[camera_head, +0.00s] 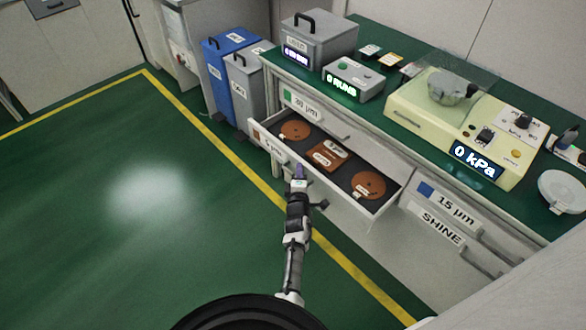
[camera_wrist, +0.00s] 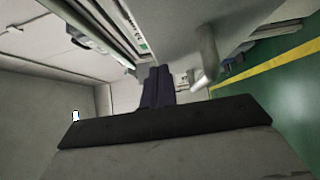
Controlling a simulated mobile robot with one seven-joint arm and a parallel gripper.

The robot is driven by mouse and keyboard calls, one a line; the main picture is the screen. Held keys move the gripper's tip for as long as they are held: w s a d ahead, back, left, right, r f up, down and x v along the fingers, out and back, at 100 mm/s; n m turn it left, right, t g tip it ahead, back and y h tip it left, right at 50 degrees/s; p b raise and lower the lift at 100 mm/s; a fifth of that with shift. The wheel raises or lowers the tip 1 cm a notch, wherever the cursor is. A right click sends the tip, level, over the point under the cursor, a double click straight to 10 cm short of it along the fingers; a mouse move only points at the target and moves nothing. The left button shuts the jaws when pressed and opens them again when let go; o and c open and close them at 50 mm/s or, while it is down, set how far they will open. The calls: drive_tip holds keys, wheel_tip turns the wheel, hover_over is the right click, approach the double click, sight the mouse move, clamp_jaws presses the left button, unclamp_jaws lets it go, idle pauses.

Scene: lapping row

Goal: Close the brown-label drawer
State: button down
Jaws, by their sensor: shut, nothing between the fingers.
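The drawer (camera_head: 347,207) with the small brown label patch (camera_head: 257,135) and "5 µm" text stands pulled out from the bench. Its dark inside holds two round orange-brown discs and a brown block with a label. My gripper (camera_head: 299,172) is at the drawer's front, near its middle in the head view; whether it touches the front is unclear. In the wrist view my dark fingers (camera_wrist: 157,86) are together and empty. A pale metal bar (camera_wrist: 205,57), possibly the drawer handle, is just right of them.
The green-label 30 µm drawer (camera_head: 303,105), the blue-label 15 µm drawer (camera_head: 446,206) and the SHINE drawer (camera_head: 441,226) look shut. A cream machine (camera_head: 430,110) stands on the bench. Blue (camera_head: 219,60) and grey bins (camera_head: 243,88) stand left. Green floor is clear.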

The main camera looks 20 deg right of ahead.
drive_tip(key=w+d, duration=0.1)
drive_tip(key=d, duration=0.2)
drive_tip(key=w+d, duration=0.1)
drive_tip(key=d, duration=0.3)
drive_tip(key=w+d+b, duration=0.1)
drive_tip(key=w+d, duration=0.1)
drive_tip(key=d, duration=0.2)
drive_tip(key=shift+d, duration=0.15)
drive_tip(key=shift+w+d, duration=0.2)
drive_tip(key=shift+d, duration=0.3)
drive_tip(key=shift+a, duration=0.15)
